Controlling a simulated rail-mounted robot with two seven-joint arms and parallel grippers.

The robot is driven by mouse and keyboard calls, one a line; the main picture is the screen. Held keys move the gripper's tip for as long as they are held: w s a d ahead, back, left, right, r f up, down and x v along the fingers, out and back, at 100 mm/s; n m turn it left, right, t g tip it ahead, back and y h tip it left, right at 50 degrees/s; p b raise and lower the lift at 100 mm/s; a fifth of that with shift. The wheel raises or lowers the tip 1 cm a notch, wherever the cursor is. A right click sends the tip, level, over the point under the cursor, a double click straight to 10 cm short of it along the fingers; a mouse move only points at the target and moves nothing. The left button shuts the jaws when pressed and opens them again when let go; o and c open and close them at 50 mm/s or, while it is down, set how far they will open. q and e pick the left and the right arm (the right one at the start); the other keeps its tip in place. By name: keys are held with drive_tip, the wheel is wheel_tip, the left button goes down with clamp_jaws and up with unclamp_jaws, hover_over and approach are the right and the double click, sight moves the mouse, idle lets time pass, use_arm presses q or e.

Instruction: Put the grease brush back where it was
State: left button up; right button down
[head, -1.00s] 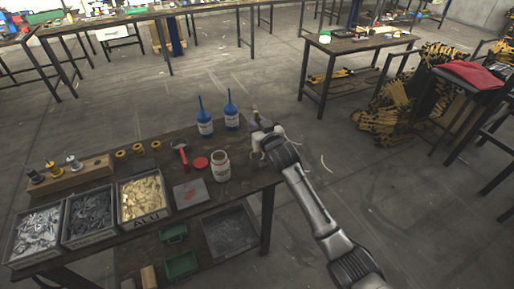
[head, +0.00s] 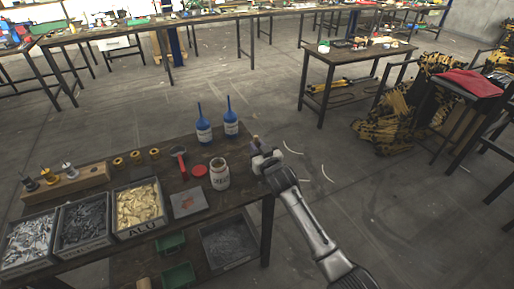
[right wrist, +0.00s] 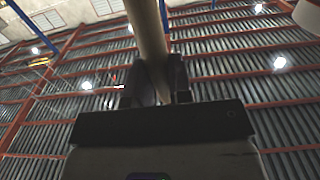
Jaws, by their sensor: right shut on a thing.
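My right gripper (head: 258,146) is just off the right edge of the near bench, to the right of the open white jar (head: 219,176). In the right wrist view its two fingers (right wrist: 153,85) are shut on a pale wooden handle, which I take for the grease brush (right wrist: 147,32). In the head view only a small tan bit of the brush (head: 256,138) shows above the fingers. The bristles cannot be made out. The jar has a printed label and stands upright near the bench's right end. My left gripper is not in view.
Beside the jar lie a red lid (head: 199,170), a red-and-black tool (head: 180,160) and a grey plate (head: 188,203). Two blue bottles (head: 204,130) stand behind. Bins of parts (head: 137,207) fill the left side. Floor right of the bench is open.

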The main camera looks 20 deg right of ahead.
drive_tip(key=c, duration=1)
unclamp_jaws()
drive_tip(key=shift+c, duration=0.2)
drive_tip(key=s+d+p, duration=0.1)
drive_tip(key=s+p, duration=0.2)
drive_tip(key=s, duration=0.9)
